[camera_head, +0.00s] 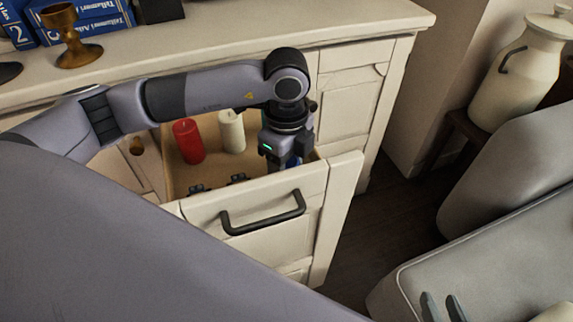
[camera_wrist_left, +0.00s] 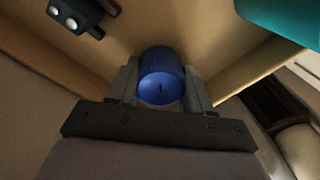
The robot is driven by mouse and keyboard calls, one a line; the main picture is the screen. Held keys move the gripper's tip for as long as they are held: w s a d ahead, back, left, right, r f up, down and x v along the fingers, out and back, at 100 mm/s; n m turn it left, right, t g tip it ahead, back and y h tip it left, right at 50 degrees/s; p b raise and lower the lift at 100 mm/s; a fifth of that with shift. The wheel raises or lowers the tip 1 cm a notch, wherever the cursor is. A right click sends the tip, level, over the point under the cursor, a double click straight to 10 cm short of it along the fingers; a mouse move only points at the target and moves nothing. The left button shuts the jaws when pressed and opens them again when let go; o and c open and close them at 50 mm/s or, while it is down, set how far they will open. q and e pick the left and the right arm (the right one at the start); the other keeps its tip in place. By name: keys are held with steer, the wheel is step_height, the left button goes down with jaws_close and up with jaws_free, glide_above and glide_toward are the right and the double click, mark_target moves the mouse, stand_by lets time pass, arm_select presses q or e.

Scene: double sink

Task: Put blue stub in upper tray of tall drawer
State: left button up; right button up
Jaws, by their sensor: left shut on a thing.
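The tall drawer (camera_head: 233,205) is pulled open, and its wooden upper tray (camera_head: 178,165) shows from above. My left gripper (camera_wrist_left: 161,84) is inside or just over the tray's right end, pointing down. It is shut on the blue stub (camera_wrist_left: 162,72), a short blue candle with a dark wick, held between both fingers. In the head view the wrist hides most of the stub; whether it touches the tray floor cannot be told. My right gripper (camera_head: 443,307) is at the bottom right, its two fingertips apart and empty.
A red candle (camera_head: 188,141) and a white candle (camera_head: 231,131) stand in the tray. A teal thing (camera_wrist_left: 285,18) is close to my left gripper. The countertop (camera_head: 220,48) holds a brass goblet (camera_head: 68,38) and blue books (camera_head: 85,18). A grey cushioned seat (camera_head: 490,260) is at right.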

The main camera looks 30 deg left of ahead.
steer(key=shift+r, duration=0.2)
arm_select(q)
steer(key=shift+f, duration=0.1)
steer(key=o, duration=1.1)
steer(key=shift+o, duration=0.2)
arm_select(e)
steer(key=shift+a+f, duration=0.1)
steer(key=shift+f, duration=0.05)
arm_select(q)
step_height(320, 180, up, 5)
steer(key=shift+p, duration=0.75)
step_height(320, 180, up, 6)
steer(key=shift+r+p, duration=0.1)
steer(key=shift+p, duration=0.6)
steer(key=shift+r, duration=0.6)
arm_select(e)
steer(key=shift+s+d+f+m+g+h, duration=0.15)
steer(key=shift+s+d+f, duration=0.1)
steer(key=shift+d, duration=0.3)
steer(key=shift+s+d+f+m+g+h, duration=0.15)
steer(key=shift+s+d+f, duration=0.1)
steer(key=shift+d, duration=0.3)
steer(key=shift+w+r, duration=0.1)
